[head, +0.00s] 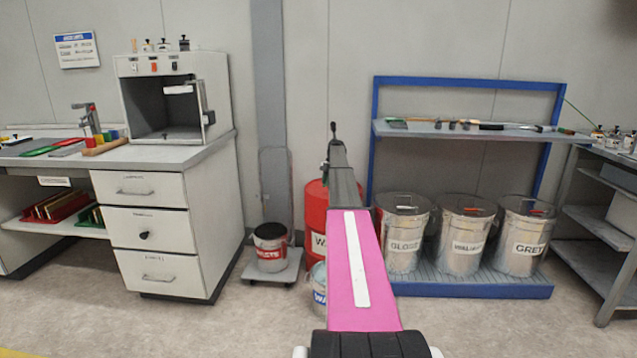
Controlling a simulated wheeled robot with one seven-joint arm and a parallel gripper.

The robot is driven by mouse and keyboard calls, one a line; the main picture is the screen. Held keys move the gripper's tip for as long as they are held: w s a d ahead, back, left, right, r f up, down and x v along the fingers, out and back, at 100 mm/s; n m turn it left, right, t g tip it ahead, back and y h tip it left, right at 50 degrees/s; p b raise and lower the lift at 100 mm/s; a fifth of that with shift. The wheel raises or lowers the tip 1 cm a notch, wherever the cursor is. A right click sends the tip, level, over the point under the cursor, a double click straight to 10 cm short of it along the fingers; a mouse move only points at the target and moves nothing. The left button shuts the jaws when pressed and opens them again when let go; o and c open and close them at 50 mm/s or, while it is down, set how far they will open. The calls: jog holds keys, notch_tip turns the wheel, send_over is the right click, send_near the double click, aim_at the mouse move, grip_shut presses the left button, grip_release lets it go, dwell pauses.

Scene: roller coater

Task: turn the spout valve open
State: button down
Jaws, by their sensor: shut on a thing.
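My arm, a pink link with a white strip and a dark grey section beyond it, reaches forward through the middle of the head view. My gripper cannot be made out; my arm hides the area beyond its far end.
A blue rack (460,291) holds several labelled metal cans at right. A drawer bench (165,215) with a grey cabinet (172,97) stands at left. A small trolley (273,272) carries a bucket (270,248). Floor between bench and rack is partly clear.

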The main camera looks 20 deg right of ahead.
jog(key=shift+d, duration=0.1)
jog(key=c, duration=1.1)
grip_release()
jog(key=shift+o, duration=0.2)
jog(key=shift+r, duration=0.1)
jog(key=shift+w+d+r, duration=0.15)
jog(key=shift+d+r, duration=0.05)
jog(key=shift+r, duration=0.3)
jog(key=w+d+r, duration=0.1)
jog(key=w+d, duration=0.4)
jog(key=d, duration=0.6)
jog(key=shift+d+r, duration=0.3)
